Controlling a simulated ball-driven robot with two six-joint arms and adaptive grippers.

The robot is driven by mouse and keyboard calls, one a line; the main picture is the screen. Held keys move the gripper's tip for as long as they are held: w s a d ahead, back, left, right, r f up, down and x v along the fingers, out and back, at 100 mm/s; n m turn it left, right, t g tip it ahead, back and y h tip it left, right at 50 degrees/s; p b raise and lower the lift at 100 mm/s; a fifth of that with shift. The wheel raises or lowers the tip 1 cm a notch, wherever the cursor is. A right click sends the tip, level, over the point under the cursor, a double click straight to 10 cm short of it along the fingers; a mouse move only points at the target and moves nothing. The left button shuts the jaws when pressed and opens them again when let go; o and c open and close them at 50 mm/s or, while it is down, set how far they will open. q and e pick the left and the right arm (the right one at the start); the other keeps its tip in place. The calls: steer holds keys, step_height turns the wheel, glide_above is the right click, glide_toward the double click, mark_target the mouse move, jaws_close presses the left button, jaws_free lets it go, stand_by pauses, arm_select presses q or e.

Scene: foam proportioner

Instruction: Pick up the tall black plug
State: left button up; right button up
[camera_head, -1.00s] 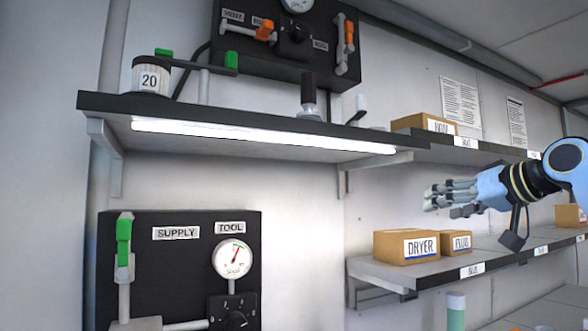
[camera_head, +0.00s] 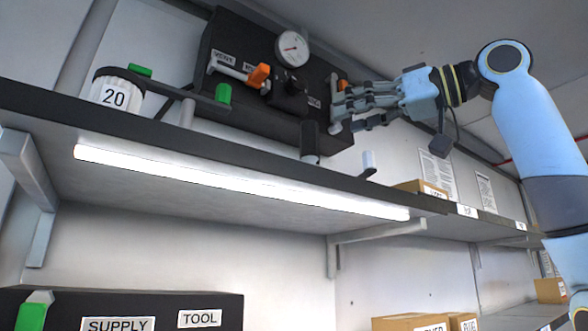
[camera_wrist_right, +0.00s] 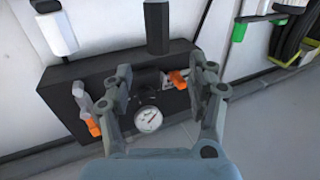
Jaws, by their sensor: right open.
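The tall black plug (camera_head: 310,138) stands upright on the upper shelf (camera_head: 230,158), in front of the black gauge panel (camera_head: 235,50). Its lower end is partly hidden by the shelf edge. My right gripper (camera_head: 352,108) is open and empty, up and to the right of the plug in the head view, in front of the panel's right end. In the right wrist view the black plug (camera_wrist_right: 157,28) shows at the top, beyond and roughly in line with the gap between the open fingers (camera_wrist_right: 163,78). My left gripper is not in view.
A short white-topped piece (camera_head: 368,162) stands right of the plug. A white jar marked 20 (camera_head: 115,95) and green-ended bar (camera_head: 190,92) are at the left. Orange-handled levers (camera_head: 258,76) and a gauge (camera_head: 292,48) stick out of the panel. A cardboard box (camera_head: 420,188) is farther right.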

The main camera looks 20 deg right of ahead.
mark_target(317, 129)
steer(key=p+x, duration=0.1)
steer(key=x, duration=0.2)
steer(key=shift+w+a+r, duration=0.1)
steer(key=shift+w+a, duration=0.15)
steer(key=shift+a, duration=0.05)
steer(key=shift+w+a+p, duration=0.25)
steer(key=shift+w+p, duration=0.05)
steer(key=p+x, duration=0.2)
steer(key=x, duration=0.2)
steer(key=shift+w+p, duration=0.2)
steer(key=shift+p, duration=0.1)
steer(key=shift+w+a+f, duration=0.2)
steer(key=shift+f, duration=0.1)
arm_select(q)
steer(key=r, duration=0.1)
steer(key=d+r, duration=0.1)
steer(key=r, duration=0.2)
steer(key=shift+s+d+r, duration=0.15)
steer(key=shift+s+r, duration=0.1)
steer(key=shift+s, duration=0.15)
arm_select(e)
steer(key=shift+d, duration=0.1)
steer(key=shift+s+d, duration=0.1)
steer(key=c, duration=1.1)
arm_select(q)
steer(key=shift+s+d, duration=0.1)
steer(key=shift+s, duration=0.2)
arm_select(e)
jaws_close()
